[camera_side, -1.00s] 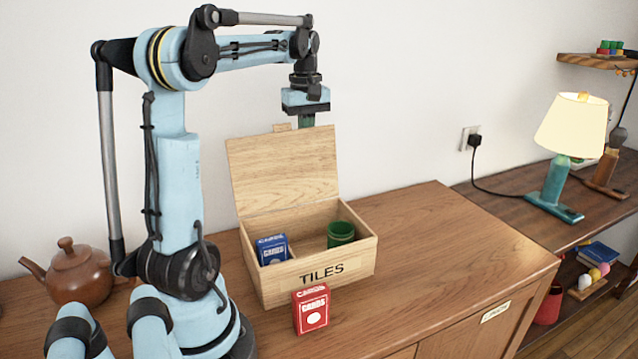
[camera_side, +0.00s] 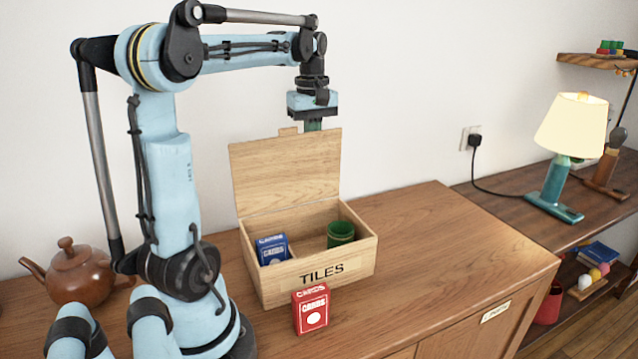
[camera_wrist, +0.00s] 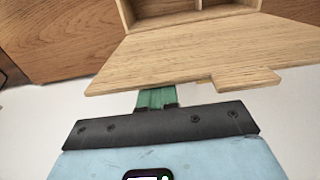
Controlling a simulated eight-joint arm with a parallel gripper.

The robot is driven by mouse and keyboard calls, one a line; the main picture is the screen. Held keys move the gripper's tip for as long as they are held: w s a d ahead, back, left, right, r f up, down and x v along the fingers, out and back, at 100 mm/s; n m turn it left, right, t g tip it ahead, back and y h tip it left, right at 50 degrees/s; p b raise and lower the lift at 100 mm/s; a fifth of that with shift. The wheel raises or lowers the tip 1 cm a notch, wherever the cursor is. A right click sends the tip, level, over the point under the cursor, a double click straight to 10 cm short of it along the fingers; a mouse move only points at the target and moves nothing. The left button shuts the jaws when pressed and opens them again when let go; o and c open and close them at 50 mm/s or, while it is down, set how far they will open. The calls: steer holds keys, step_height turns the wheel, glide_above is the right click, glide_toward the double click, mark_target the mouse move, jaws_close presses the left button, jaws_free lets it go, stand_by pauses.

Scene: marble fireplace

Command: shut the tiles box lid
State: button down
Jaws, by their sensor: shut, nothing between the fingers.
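The tiles box (camera_side: 322,273) is a light wooden box marked TILES on the cabinet top. Its lid (camera_side: 287,170) stands up, hinged at the back edge. In the wrist view the lid (camera_wrist: 185,55) spans the middle, with the open box (camera_wrist: 190,12) beyond it. A blue card pack (camera_side: 272,249) and a green cup (camera_side: 341,233) are in separate compartments. My gripper (camera_side: 313,125) is shut and empty, behind the lid near its top edge. In the wrist view its green fingers (camera_wrist: 157,97) reach the lid's edge; the tips are hidden by the lid, so I cannot tell if they touch.
A red card pack (camera_side: 311,309) stands just in front of the box. A brown teapot (camera_side: 75,275) is at the left. The cabinet top (camera_side: 440,235) is clear to the right of the box. The white wall (camera_side: 400,100) rises behind.

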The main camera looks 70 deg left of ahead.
steer(key=shift+d+r, duration=0.25)
steer(key=shift+r, duration=1.25)
steer(key=shift+d+r, duration=0.3)
steer(key=shift+r, duration=1.2)
steer(key=shift+d+r, duration=0.25)
steer(key=shift+r, duration=1.25)
steer(key=d+f+m+t, duration=0.3)
steer(key=d+f+m, duration=0.5)
steer(key=d, duration=0.3)
steer(key=d+f+m+t, duration=0.4)
steer(key=d+f+m, duration=0.4)
steer(key=d+m, duration=0.2)
steer(key=shift+s+d+f, duration=0.15)
steer(key=shift+d+f, duration=0.2)
steer(key=shift+d, duration=0.8)
